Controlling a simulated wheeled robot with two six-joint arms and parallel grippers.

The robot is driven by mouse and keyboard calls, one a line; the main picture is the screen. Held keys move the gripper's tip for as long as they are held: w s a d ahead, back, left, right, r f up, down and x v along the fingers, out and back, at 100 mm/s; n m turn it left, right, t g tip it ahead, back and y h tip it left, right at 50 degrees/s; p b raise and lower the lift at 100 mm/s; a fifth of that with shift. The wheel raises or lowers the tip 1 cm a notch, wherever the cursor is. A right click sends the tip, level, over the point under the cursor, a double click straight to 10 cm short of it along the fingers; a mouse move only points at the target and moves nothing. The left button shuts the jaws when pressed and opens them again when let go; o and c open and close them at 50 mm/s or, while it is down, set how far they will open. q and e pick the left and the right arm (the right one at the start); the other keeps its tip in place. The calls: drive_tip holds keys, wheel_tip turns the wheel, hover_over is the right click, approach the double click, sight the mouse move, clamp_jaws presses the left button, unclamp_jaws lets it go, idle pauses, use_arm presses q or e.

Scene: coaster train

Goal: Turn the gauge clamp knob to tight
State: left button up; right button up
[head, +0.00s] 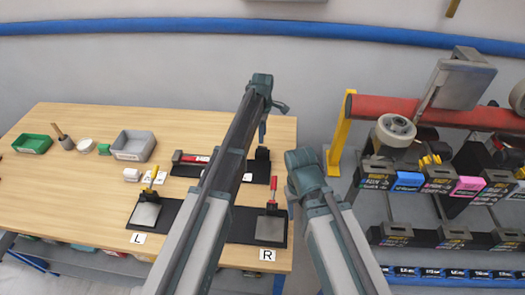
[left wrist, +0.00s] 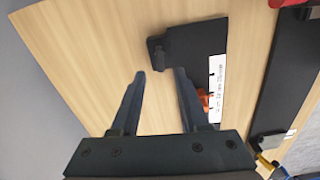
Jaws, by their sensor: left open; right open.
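A black plate (left wrist: 197,45) lies on the table, with a dark block (left wrist: 157,48) at one corner and a printed white strip (left wrist: 216,88) along one edge. An orange-red part (left wrist: 203,98) beside the strip is partly hidden by a finger; I cannot tell whether it is the clamp knob. In the head view, the plate (head: 259,179) is partly covered by my left arm, and a red and grey part (head: 193,159) shows at its left. My left gripper (left wrist: 160,73) is open and empty above the table beside the plate. My right gripper (head: 292,200) hangs near the table's right edge, its fingers unclear.
A nearer black board (head: 172,213) holds two grey squares with yellow and red handles, labelled L and R. A grey bin (head: 133,146), a green tray (head: 33,144) and small items stand at the left. A rack (head: 430,208) with a red bar stands to the right.

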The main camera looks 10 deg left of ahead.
sight(262, 147)
use_arm(q)
wheel_tip(262, 147, down, 6)
drive_tip(key=b, duration=0.5)
clamp_jaws()
